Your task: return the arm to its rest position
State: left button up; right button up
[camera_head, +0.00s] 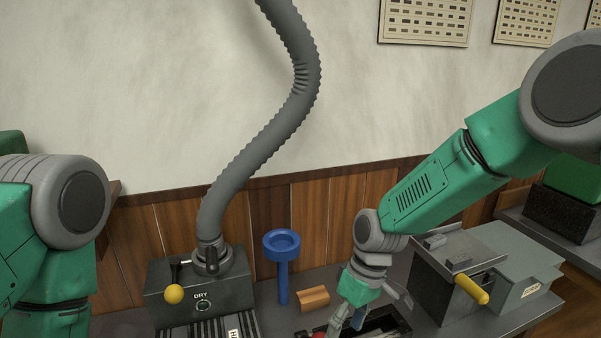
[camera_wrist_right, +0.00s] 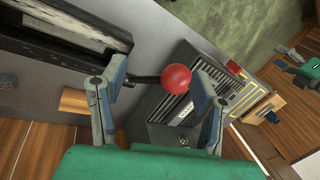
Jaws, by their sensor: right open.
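My right arm comes in from the right in the head view, and its gripper (camera_head: 345,322) points down at the counter near the bottom edge. In the right wrist view the gripper (camera_wrist_right: 159,75) is open, with its two blue-grey fingers apart. A red ball knob (camera_wrist_right: 175,78) on a dark lever shows between the fingers in that view; I cannot tell whether they touch it. A bit of red (camera_head: 318,335) shows beside the gripper in the head view. My left arm is at the left edge of the head view, with its gripper out of frame.
A dark machine marked DRY (camera_head: 203,290) with a yellow knob (camera_head: 174,294) and a grey hose (camera_head: 270,140) stands left. A blue funnel-topped post (camera_head: 282,270) and a tan block (camera_head: 313,298) are close to my right gripper. A grey machine with a yellow handle (camera_head: 471,289) stands right.

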jog(key=s+d+f+m, duration=0.3)
jog(key=s+d+f, duration=0.3)
jog(key=s+f, duration=0.3)
jog(key=s+d+f+m+t+h, duration=0.1)
jog(key=s+d+f+m, duration=0.2)
jog(key=s+d, duration=0.6)
jog(key=s+d+f+m+t+h, duration=0.15)
jog(key=s+d+f, duration=0.3)
jog(key=s, duration=0.85)
notch_tip(320, 180, down, 12)
jog(key=w+b, duration=0.2)
jog(key=b, duration=1.1)
jog(key=shift+w+a+b, duration=0.2)
jog(key=shift+a+b, duration=0.15)
jog(key=shift+a, duration=0.05)
jog(key=shift+r, duration=0.1)
